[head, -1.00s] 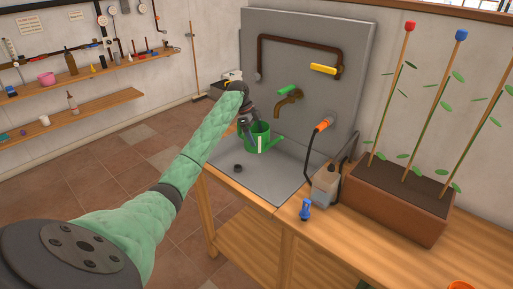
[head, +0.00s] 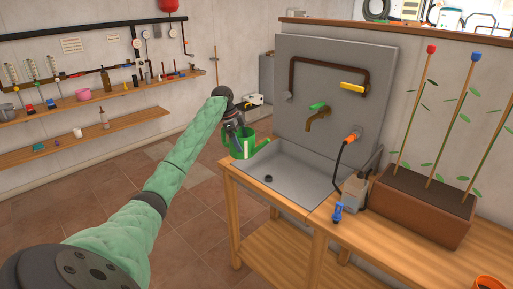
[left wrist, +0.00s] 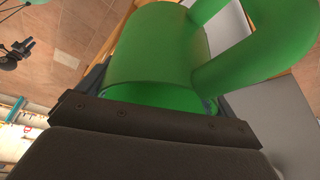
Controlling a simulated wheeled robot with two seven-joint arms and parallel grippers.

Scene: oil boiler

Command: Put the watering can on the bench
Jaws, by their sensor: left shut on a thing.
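The green watering can (head: 242,146) is held by my left gripper (head: 236,132) at the left edge of the sink, its spout pointing right. In the left wrist view the green can (left wrist: 160,50) fills the upper middle, close against the dark gripper, which is shut on it; the fingertips are mostly hidden. The wooden bench (head: 405,250) stands at the right, its top running along the wall beside the sink basin (head: 290,172). My right gripper is not in view.
A brown planter (head: 425,208) with tall stakes, a grey box (head: 354,192) with a hose and a blue nozzle (head: 337,213) stand on the bench. A brass tap (head: 317,116) juts over the sink.

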